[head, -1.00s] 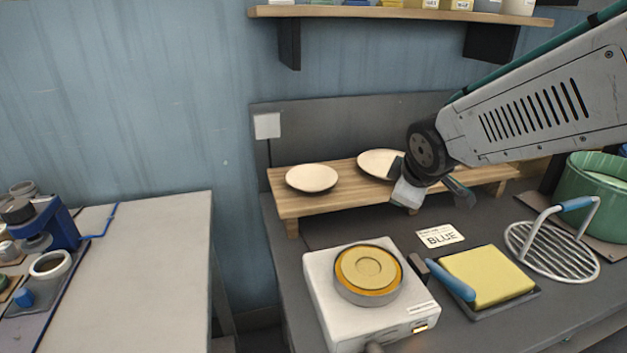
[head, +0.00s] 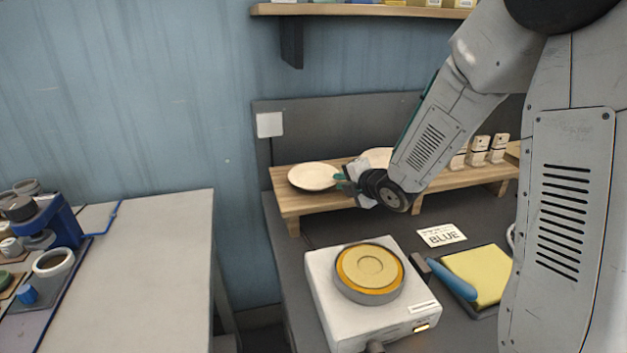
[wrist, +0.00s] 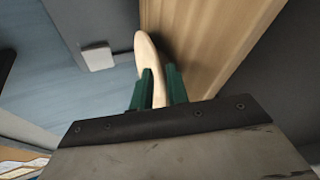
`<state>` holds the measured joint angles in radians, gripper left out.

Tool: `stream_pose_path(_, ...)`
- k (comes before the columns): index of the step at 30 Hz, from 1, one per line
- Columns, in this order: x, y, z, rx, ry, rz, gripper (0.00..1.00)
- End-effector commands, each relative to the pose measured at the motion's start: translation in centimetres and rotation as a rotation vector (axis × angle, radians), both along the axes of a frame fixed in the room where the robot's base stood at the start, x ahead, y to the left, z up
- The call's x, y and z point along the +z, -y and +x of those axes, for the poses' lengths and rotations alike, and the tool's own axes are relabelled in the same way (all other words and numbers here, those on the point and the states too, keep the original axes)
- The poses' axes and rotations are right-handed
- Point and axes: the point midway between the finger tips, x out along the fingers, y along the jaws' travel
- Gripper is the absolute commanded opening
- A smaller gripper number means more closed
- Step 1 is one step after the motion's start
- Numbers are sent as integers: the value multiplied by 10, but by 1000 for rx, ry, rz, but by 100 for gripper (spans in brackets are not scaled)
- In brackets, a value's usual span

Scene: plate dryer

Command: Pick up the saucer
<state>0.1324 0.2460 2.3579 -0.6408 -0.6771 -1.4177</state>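A pale cream saucer (head: 315,176) lies flat on the left end of the wooden shelf in the head view. My gripper (head: 343,181) is at its right rim. In the wrist view the saucer (wrist: 148,52) shows edge-on, with its rim between the two green fingers of my gripper (wrist: 159,75), one on each face. The gap between the fingers is narrow, but I cannot tell whether both press on the rim. A second pale saucer (head: 377,156) is on the shelf behind my gripper, partly hidden by my arm.
The low wooden shelf (head: 292,200) stands on a dark counter against the wall. Below it are a white appliance with a round yellow top (head: 325,300), a "BLUE" card (head: 441,235) and a yellow pad (head: 478,272). Small white blocks (head: 480,150) stand on the shelf's right.

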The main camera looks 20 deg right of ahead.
Motion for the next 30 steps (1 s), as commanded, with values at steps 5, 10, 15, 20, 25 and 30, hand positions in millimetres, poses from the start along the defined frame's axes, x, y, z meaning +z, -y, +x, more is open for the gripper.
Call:
stream_pose_path(5,-10,-7,22,0,-1,1,16)
stream_pose_path(10,-12,-8,27,-1,-1,1,16)
stream_pose_path(15,-12,-7,26,-1,-1,1,5)
stream_pose_path(20,-12,-7,26,-1,-1,1,0)
stream_pose_path(25,-12,-8,26,0,0,1,0)
stream_pose_path(30,-8,-8,26,0,1,0,0)
